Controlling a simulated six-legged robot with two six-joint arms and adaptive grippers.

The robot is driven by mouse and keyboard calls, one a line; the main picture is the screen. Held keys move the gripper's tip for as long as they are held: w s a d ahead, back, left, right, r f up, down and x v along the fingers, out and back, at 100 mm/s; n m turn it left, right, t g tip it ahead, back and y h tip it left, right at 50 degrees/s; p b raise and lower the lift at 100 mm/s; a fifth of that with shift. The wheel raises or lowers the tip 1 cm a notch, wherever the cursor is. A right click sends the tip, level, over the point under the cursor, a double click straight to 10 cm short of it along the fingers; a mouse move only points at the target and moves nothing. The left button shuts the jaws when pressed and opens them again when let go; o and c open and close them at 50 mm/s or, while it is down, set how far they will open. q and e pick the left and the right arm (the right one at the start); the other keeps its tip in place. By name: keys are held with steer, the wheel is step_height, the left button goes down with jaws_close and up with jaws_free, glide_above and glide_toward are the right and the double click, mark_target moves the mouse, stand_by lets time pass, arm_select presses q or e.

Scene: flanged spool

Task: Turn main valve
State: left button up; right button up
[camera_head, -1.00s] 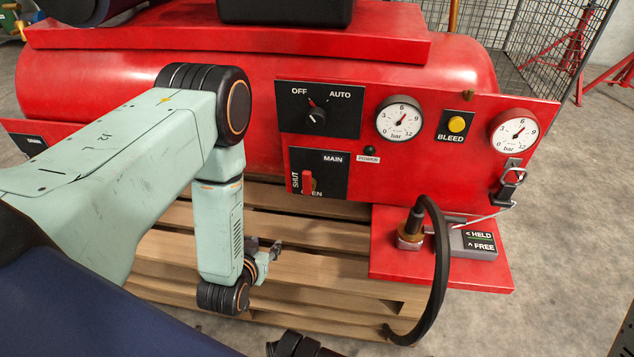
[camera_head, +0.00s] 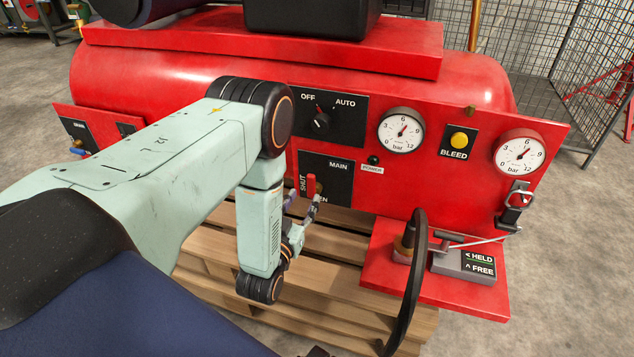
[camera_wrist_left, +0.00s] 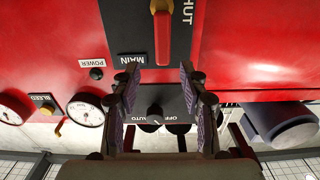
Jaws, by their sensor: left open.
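The main valve's red lever (camera_head: 311,184) stands upright on a black panel marked MAIN (camera_head: 340,178), with SHUT at its left and a partly hidden OPEN below. In the left wrist view, which is upside down, the lever (camera_wrist_left: 162,38) lies ahead of the fingertips, in line with the gap between them. My left gripper (camera_head: 304,205) is just in front of the lever and partly overlaps the panel. In the left wrist view its two fingers (camera_wrist_left: 160,80) are spread with nothing between them. Whether they touch the lever I cannot tell. My right gripper is not identifiable.
Above the valve is the OFF/AUTO selector (camera_head: 321,120). To the right are a gauge (camera_head: 401,131), the yellow BLEED button (camera_head: 459,140) and a second gauge (camera_head: 519,153). The wooden pallet (camera_head: 345,290) lies below.

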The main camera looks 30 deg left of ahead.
mark_target(310, 183)
arm_select(q)
steer(key=b+x, duration=0.1)
steer(key=x, duration=0.3)
steer(key=b+x, duration=0.1)
steer(key=x, duration=0.1)
steer(key=shift+w+a+b, duration=0.2)
steer(key=shift+a+b, duration=0.15)
steer(key=shift+w+a, duration=0.1)
steer(key=shift+w, duration=0.55)
steer(key=shift+c, duration=0.4)
jaws_close()
